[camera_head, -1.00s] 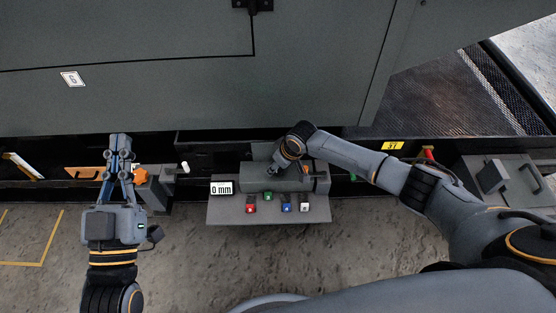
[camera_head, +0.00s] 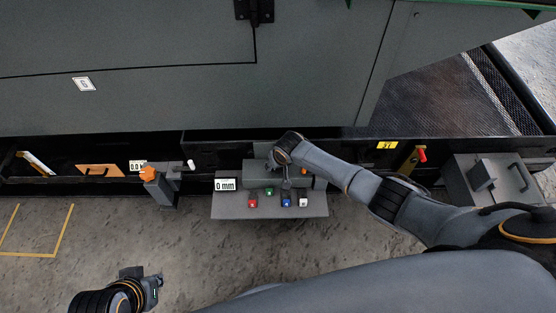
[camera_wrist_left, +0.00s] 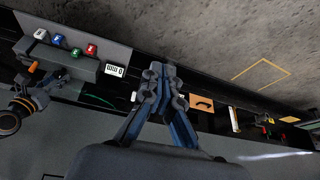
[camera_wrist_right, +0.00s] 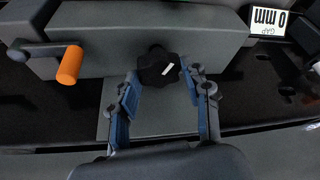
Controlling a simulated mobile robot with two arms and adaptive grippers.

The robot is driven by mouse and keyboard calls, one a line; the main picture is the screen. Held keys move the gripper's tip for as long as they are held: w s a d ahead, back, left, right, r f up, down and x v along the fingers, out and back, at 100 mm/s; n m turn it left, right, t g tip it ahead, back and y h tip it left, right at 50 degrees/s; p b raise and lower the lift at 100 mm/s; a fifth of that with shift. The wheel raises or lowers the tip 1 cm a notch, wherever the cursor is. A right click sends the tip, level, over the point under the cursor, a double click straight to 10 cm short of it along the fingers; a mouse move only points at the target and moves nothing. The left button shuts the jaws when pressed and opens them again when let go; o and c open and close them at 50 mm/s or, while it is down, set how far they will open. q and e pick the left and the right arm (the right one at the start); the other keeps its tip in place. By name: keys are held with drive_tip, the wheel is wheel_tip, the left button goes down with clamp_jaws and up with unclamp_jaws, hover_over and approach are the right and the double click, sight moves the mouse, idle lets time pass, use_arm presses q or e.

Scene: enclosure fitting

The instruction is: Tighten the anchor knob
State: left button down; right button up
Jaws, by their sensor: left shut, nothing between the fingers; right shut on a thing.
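A black lobed knob (camera_wrist_right: 158,68) with a white mark sits on the grey block in the right wrist view. My right gripper (camera_wrist_right: 162,82) has its fingers on either side of the knob and is shut on it. In the head view my right wrist hides this knob above the grey block (camera_head: 252,178). An orange knob (camera_head: 149,173) stands on a grey post to the left, with no gripper on it. My left gripper (camera_wrist_left: 164,75) is shut and empty.
A display reading 0 mm (camera_head: 225,185) stands beside the block. Several coloured buttons sit on the shelf (camera_head: 240,210). An orange-handled crank (camera_wrist_right: 70,64) is near the right gripper. A red-handled lever (camera_head: 421,155) is to the right. The floor at the front left is clear.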

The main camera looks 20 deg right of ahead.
drive_tip(key=shift+s+m, duration=0.1)
drive_tip(key=shift+m, duration=0.2)
drive_tip(key=shift+a+m+h+p, duration=0.15)
drive_tip(key=shift+m+h+p, duration=0.25)
drive_tip(key=shift+m+p, duration=0.35)
drive_tip(key=shift+m+h+p, duration=0.3)
drive_tip(key=shift+m, duration=0.55)
drive_tip(key=shift+a+f+m+g+h, duration=0.1)
drive_tip(key=shift+m+g+h, duration=0.25)
drive_tip(key=shift+m, duration=0.55)
drive_tip(key=shift+m+h+b, duration=0.3)
drive_tip(key=shift+m+h, duration=0.05)
drive_tip(key=shift+m, duration=0.55)
drive_tip(key=m+g+h+b, duration=0.1)
drive_tip(key=m, duration=0.2)
drive_tip(key=shift+b, duration=0.4)
use_arm(q)
drive_tip(key=shift+w+d+r+t+b, duration=0.25)
drive_tip(key=shift+w+t, duration=0.15)
drive_tip(key=shift+w, duration=0.4)
drive_tip(key=shift+w+d+r+t+b, duration=0.1)
drive_tip(key=shift+w+d+r+t, duration=0.1)
drive_tip(key=shift+w+t, duration=0.4)
use_arm(e)
drive_tip(key=shift+m+g, duration=0.25)
drive_tip(key=shift+m, duration=0.65)
use_arm(q)
drive_tip(key=shift+w, duration=0.15)
use_arm(e)
drive_tip(key=shift+w, duration=0.2)
